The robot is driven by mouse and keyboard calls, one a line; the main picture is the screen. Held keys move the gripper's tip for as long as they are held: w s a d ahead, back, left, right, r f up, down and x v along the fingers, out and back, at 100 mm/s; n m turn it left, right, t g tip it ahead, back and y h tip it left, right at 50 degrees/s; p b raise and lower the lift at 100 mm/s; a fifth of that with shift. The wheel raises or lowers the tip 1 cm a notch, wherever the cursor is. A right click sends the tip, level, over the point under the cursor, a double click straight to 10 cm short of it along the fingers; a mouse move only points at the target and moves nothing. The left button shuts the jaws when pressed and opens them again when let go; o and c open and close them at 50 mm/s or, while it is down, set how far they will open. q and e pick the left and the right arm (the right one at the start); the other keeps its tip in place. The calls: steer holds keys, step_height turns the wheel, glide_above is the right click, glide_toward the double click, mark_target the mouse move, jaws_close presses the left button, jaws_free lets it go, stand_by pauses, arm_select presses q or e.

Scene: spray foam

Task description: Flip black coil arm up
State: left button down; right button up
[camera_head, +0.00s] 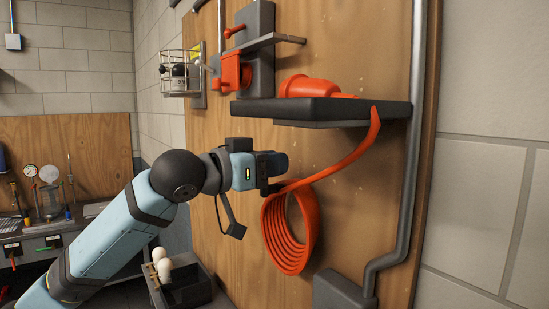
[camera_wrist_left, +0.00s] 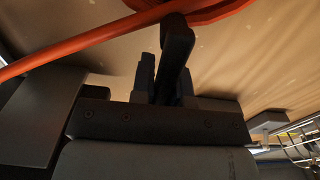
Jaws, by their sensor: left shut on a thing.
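The black coil arm (camera_wrist_left: 176,48) shows in the left wrist view as a dark bar reaching up between my fingers toward the orange hose. In the head view it is mostly hidden by my gripper, at the upper left of the orange hose coil (camera_head: 292,240). My left gripper (camera_head: 275,180) is shut on the arm; its fingers also show in the left wrist view (camera_wrist_left: 163,88). The coil hangs in loops against the wooden panel, and its upper end rises right to the dark shelf. My right gripper is in neither view.
The dark shelf (camera_head: 330,109) juts out above the coil, with an orange part on it. A grey pipe (camera_head: 415,150) runs down the right of the wooden panel (camera_head: 350,210). A caged lamp (camera_head: 180,75) is at upper left. A dark bin (camera_head: 185,290) stands low.

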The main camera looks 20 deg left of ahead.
arm_select(q)
steer(key=c, duration=1.1)
jaws_free()
steer(key=b+v, duration=0.3)
steer(key=v, duration=1)
steer(key=shift+s+a+b, duration=0.25)
steer(key=shift+s+b, duration=0.05)
steer(key=shift+f, duration=0.1)
